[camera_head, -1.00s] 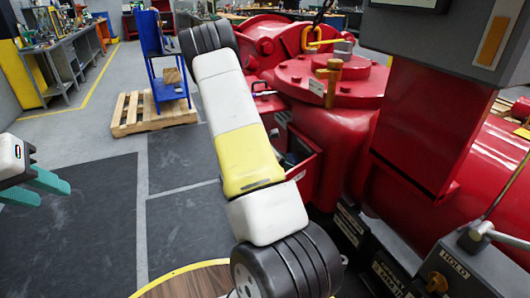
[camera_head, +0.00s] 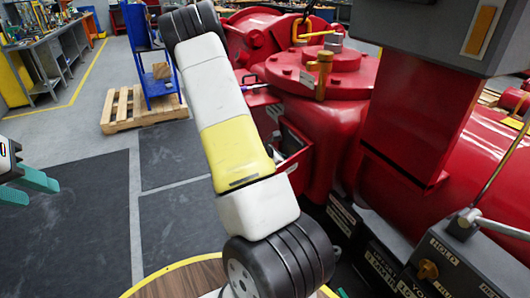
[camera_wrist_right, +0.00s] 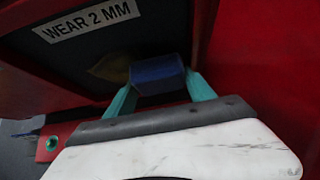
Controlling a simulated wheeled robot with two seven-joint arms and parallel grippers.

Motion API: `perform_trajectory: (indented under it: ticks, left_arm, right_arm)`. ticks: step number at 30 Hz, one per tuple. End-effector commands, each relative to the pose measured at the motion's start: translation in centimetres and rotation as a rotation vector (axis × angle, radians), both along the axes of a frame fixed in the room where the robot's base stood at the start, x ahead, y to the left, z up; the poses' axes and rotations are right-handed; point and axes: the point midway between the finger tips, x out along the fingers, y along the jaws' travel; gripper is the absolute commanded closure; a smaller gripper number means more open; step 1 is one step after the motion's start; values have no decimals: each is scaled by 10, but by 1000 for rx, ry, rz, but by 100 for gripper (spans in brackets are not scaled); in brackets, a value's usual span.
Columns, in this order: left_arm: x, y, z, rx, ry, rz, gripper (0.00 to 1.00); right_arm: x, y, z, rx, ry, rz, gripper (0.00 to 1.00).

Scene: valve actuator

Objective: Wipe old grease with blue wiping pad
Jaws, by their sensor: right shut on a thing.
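The blue wiping pad (camera_wrist_right: 157,74) is between the two teal fingers of my right gripper (camera_wrist_right: 160,88) in the right wrist view, gripped near the dark inner face of a red housing. A brownish-yellow grease patch (camera_wrist_right: 110,67) shows on that dark face, just left of the pad and partly hidden by it. I cannot tell whether the pad touches the face. In the head view, my right arm crosses the middle and its gripper is hidden. My left gripper (camera_head: 40,190) is at the left edge with its teal fingers apart, empty over the dark floor mats.
A big red valve actuator (camera_head: 325,115) fills the right side. A grey control panel (camera_head: 440,265) with a lever stands at lower right. A wooden pallet (camera_head: 118,110) and blue cart (camera_head: 150,60) stand behind. A "WEAR 2 MM" label (camera_wrist_right: 86,20) is above the grease.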

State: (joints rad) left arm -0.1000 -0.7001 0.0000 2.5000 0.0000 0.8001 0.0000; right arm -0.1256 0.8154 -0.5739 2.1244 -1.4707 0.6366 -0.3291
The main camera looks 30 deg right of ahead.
Motion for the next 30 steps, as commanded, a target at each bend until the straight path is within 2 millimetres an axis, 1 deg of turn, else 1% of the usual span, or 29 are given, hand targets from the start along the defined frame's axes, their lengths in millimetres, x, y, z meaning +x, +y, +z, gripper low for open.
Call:
perform_trajectory:
  ticks: [1,5,15,23,30]
  left_arm:
    - [0,0,0,0,0,0,64]
    - [0,0,0,0,0,0,64]
    - [0,0,0,0,0,0,64]
    - [0,0,0,0,0,0,64]
    - [0,0,0,0,0,0,64]
  right_arm:
    - [-4,0,-1,-1,4,-7,83]
    - [-3,1,-1,-1,4,-10,83]
    - [26,0,-1,-1,1,-7,83]
    - [35,-1,-1,-1,2,-6,83]
    - [56,-5,-1,-1,1,-7,83]
